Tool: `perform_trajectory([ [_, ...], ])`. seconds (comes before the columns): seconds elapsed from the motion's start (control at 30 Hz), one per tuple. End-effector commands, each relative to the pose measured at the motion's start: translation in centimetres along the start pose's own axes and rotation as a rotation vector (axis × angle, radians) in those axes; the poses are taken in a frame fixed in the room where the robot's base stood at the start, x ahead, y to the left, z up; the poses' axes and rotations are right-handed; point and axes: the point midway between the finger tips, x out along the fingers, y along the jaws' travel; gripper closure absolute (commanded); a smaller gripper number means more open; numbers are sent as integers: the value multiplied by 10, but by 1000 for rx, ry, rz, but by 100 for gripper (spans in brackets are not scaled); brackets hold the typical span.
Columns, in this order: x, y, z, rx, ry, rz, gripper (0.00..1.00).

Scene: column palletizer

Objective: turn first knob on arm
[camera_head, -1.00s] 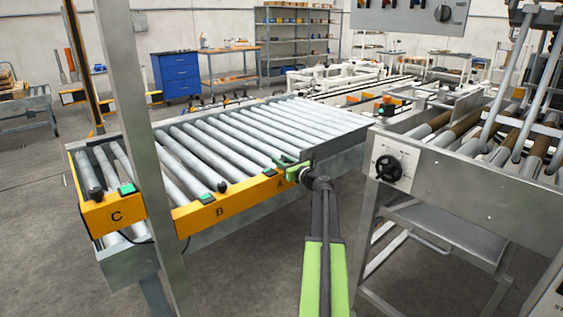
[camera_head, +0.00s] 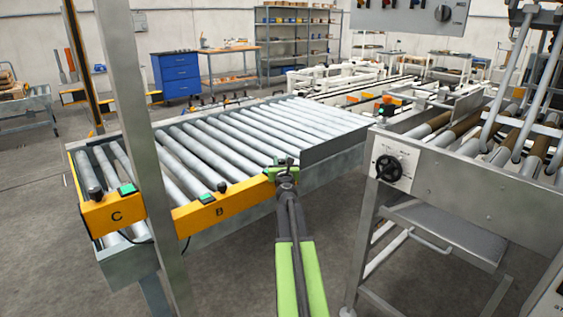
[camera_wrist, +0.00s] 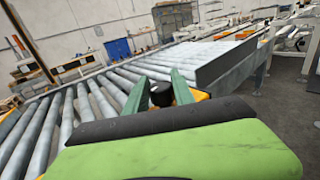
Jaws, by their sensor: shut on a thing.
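The orange panel strip (camera_head: 240,201) runs along the front of the roller conveyor, with the letters B and C showing. A black knob (camera_wrist: 161,94) stands at its right end in the wrist view. My gripper (camera_wrist: 160,88) has its two green fingers on either side of this knob and is shut on it. In the head view my gripper (camera_head: 283,170) is at the panel's right end, and my arm hides part of the panel there. Two more black knobs, by B (camera_head: 222,187) and by C (camera_head: 95,193), stand beside green buttons.
A grey post (camera_head: 143,130) rises in front of the conveyor rollers (camera_head: 235,140). A blue drawer cabinet (camera_head: 177,75) is at the back. The floor between conveyor and frame looks clear.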

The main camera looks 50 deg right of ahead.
Motion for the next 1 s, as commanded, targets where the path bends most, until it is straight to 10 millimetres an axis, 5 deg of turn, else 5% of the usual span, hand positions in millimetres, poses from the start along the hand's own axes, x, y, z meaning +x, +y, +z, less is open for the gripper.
perform_trajectory([
  [0.4,0,1,0,-1,0,-190,100],
  [0.97,0,0,0,-1,0,-218,100],
  [1.0,0,-1,0,-1,0,-218,65],
])
